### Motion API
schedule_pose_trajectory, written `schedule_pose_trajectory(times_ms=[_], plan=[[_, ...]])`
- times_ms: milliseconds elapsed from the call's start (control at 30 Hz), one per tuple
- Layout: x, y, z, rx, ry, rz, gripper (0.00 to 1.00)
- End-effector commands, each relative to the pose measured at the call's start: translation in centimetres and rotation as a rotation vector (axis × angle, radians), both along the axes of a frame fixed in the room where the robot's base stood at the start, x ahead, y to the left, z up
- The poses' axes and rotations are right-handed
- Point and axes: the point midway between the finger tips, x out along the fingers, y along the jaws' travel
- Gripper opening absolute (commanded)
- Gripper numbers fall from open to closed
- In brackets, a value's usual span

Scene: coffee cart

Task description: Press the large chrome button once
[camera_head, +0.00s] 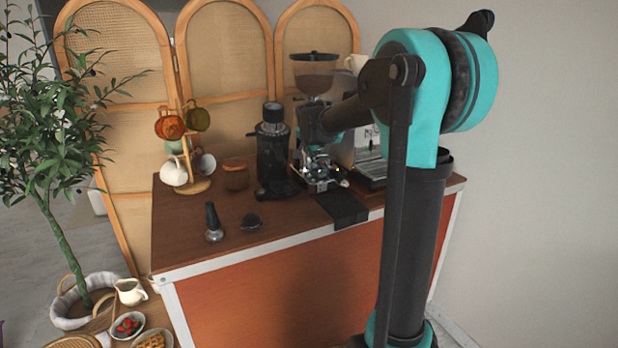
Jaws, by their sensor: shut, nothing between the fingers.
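The espresso machine (367,143) stands at the back right of the cart, with a bean hopper (314,76) rising at its left. My arm covers much of its front. My gripper (322,181) is at the left part of the machine's front, low over the counter. It is shut and holds nothing. I cannot make out the large chrome button; it is hidden or too small to tell. I cannot tell whether the gripper touches the machine.
A black grinder (272,150) stands close left of my gripper. A dark mat (343,207) hangs over the front edge. A tamper (213,223), a small dark item (251,221), a jar (236,175) and a mug rack (196,183) are farther left. The front left counter is mostly clear.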

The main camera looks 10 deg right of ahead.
Motion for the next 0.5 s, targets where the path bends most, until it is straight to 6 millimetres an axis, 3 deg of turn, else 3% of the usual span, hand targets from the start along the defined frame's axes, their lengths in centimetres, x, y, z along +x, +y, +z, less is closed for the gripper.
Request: schedule_pose_trajectory(times_ms=[300, 500], plan=[[0.1, 0.0, -4.1, 0.000, 0.000, 0.000, 0.00], [0.0, 0.0, -5.6, 0.000, 0.000, 0.000, 0.00]])
